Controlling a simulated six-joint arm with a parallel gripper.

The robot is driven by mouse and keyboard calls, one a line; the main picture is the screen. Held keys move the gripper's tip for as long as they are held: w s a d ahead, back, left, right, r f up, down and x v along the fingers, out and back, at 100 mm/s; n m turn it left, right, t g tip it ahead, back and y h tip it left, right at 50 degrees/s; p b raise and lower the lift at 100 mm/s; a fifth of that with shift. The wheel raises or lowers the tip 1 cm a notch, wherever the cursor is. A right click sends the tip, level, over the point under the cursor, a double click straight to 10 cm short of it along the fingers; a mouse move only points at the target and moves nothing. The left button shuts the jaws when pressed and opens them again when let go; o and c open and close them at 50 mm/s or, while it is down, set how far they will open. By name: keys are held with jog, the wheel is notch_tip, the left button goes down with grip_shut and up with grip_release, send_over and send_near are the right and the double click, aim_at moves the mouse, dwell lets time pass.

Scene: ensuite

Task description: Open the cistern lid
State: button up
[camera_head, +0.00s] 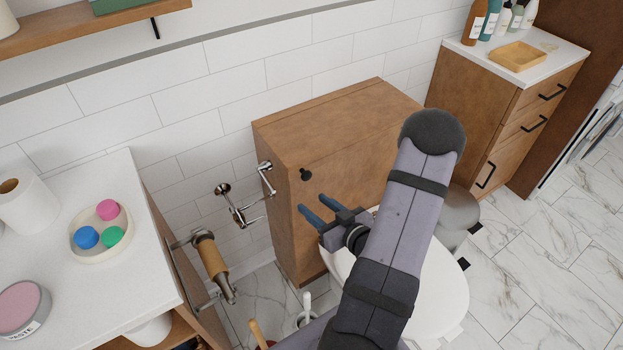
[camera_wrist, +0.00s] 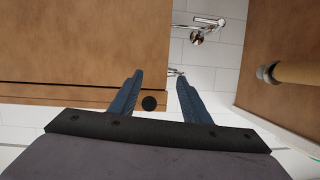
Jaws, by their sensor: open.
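The cistern is boxed in a brown wooden cabinet (camera_head: 300,220) against the tiled wall, behind the white toilet (camera_head: 440,285). Its flat wooden lid (camera_head: 335,115) looks closed. A small round black knob (camera_head: 306,175) sits on the cabinet near the top edge, and it also shows in the wrist view (camera_wrist: 149,103). My gripper (camera_head: 314,205) is open, with two blue fingers spread and nothing between them. In the head view it appears just below the knob, in front of the cabinet. In the wrist view the knob appears between the fingers, nearer the left one; I cannot tell any contact.
Chrome fittings (camera_head: 265,180) stick out at the cabinet's left. A drawer unit (camera_head: 490,120) stands at the right. Marble floor (camera_head: 540,240) is clear at the right.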

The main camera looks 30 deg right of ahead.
aim_at(308, 178)
notch_tip(308, 178, up, 5)
jog(key=s+d+m+t+h, duration=0.1)
jog(key=s+m+t, duration=0.1)
jog(key=s+t, duration=0.1)
jog(key=shift+w+d+f+p, duration=0.1)
jog(key=shift+w+p, duration=0.4)
jog(key=shift+w, duration=1.4)
jog(key=shift+w+d+f+p, duration=0.1)
jog(key=shift+w+p, duration=0.35)
jog(key=shift+w, duration=1.45)
jog(key=shift+r, duration=0.1)
grip_shut()
